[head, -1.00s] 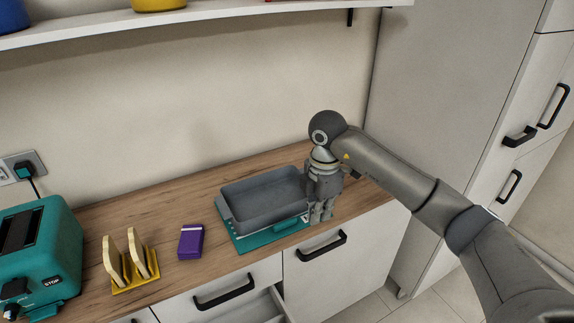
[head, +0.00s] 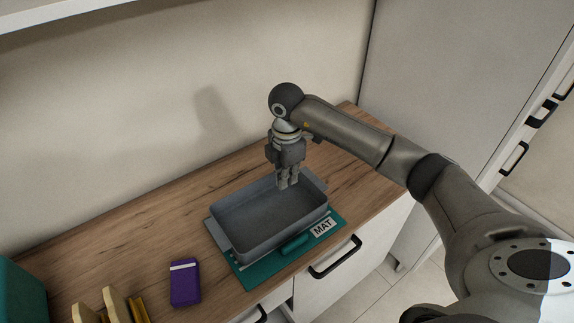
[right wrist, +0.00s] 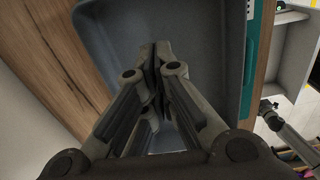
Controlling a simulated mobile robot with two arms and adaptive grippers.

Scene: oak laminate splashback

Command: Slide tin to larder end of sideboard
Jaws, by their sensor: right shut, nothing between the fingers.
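The grey rectangular tin (head: 288,233) sits on the teal mat (head: 262,272) on the wooden sideboard top (head: 130,254). Bare worktop lies between it and the tall larder cabinet at the right. My right gripper (head: 288,186) points down over the right rear part of the tin, fingers shut and empty. In the right wrist view the closed fingers (right wrist: 156,58) are seen against the inside of the tin (right wrist: 208,48). Whether the fingertips touch the tin is unclear. My left gripper is out of view.
A purple packet (head: 185,284) lies left of the mat. A yellow rack with toast (head: 120,304) and the edge of a teal toaster (head: 20,294) are further left. The tall pale larder cabinet (head: 450,75) bounds the right end.

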